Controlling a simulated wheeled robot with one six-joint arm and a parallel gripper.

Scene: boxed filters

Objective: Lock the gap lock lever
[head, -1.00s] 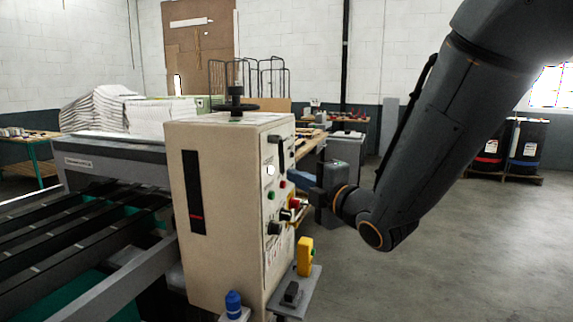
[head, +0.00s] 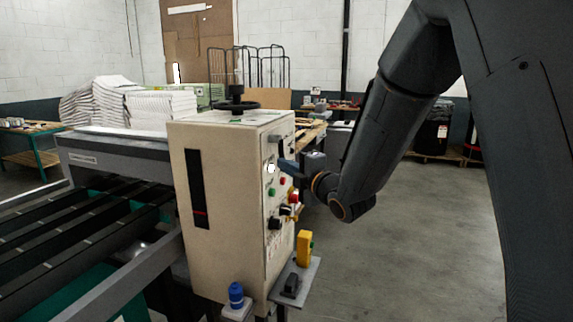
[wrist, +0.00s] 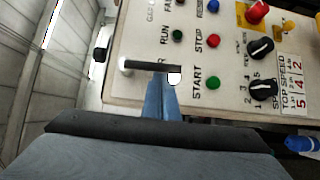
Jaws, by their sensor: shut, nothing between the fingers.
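The control panel (head: 283,230) is the right face of a cream machine cabinet, and it also fills the top right of the wrist view (wrist: 220,100). A dark bar that looks like the lever (wrist: 150,66) stands out near the panel's upper end; in the head view it is a small dark piece (head: 275,139). My gripper (head: 285,164) is shut and empty at the panel, just below that bar. In the wrist view its blue fingers (wrist: 160,92) reach up to the bar, and their tips overlap it. I cannot tell whether they touch.
A green START button (wrist: 212,83), a red STOP button (wrist: 213,41) and black dials (wrist: 263,88) sit close to my fingers. A yellow box (head: 304,249) stands on a small shelf below. A handwheel (head: 237,104) tops the cabinet.

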